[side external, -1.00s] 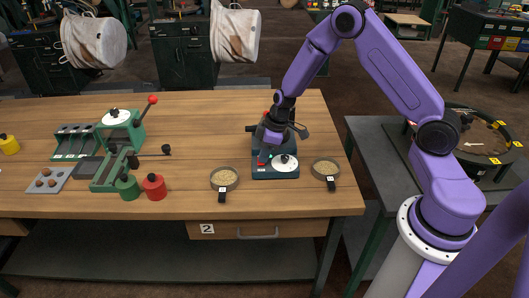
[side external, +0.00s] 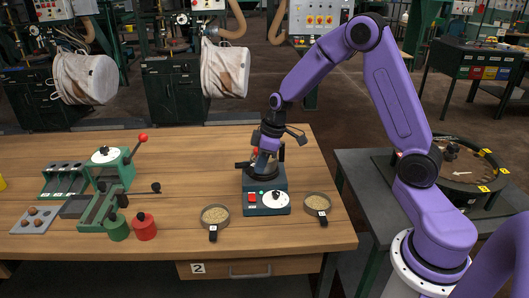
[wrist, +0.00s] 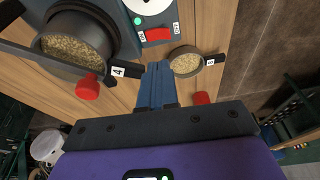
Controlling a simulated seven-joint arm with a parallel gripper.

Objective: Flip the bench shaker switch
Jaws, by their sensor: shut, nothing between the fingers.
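The bench shaker (side external: 267,201) is a dark teal machine on the wooden bench. Its front panel has a red rocker switch (side external: 252,197) and a white dial (side external: 275,198). In the wrist view the switch (wrist: 158,34) lies at the top centre, with small labels at both ends; which way it is tipped I cannot tell. My gripper (side external: 263,164) is above the rear part of the shaker. In the wrist view its blue fingers (wrist: 157,68) are shut together and empty, pointing up the picture at the switch, with a visible gap to it.
A grain-filled pan (side external: 215,215) stands left of the shaker and another (side external: 317,204) right. In the wrist view, a dark pot of grain (wrist: 75,45) with a red knob sits close left of the fingers. A green lever press (side external: 112,170) stands farther left. Bare bench lies in front.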

